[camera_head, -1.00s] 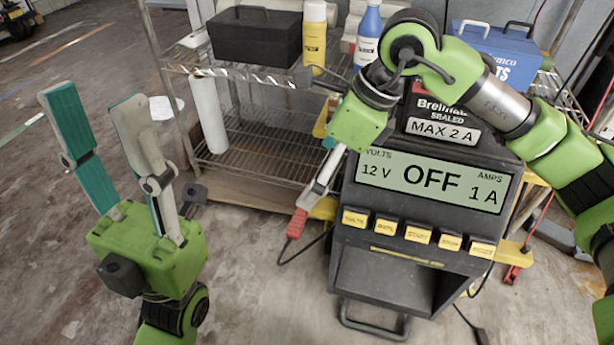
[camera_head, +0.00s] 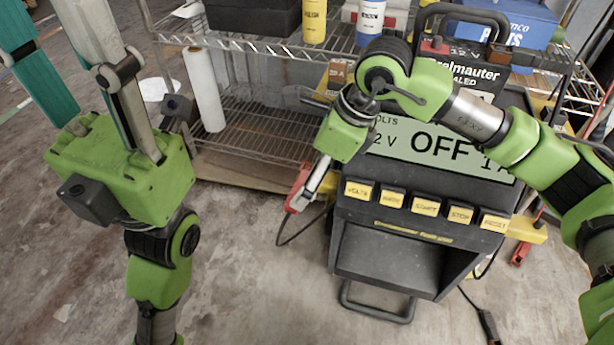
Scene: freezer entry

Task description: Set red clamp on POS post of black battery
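My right gripper (camera_head: 305,195) points down at the front left of the charger and appears shut on a red clamp (camera_head: 293,202), partly hidden by the fingers. A cable runs from the clamp towards the charger. My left gripper (camera_head: 45,30) is at the upper left, fingers up and wide apart, with nothing between them. Its fingertips are partly cut off by the frame's top and left edges.
The black charger (camera_head: 385,225) with an OFF display stands centre right, partly covered by my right arm. Behind it, a wire shelf (camera_head: 265,135) holds bottles, a white roll (camera_head: 204,90), a black box (camera_head: 252,15) and a blue box (camera_head: 505,18). The concrete floor is clear at front centre.

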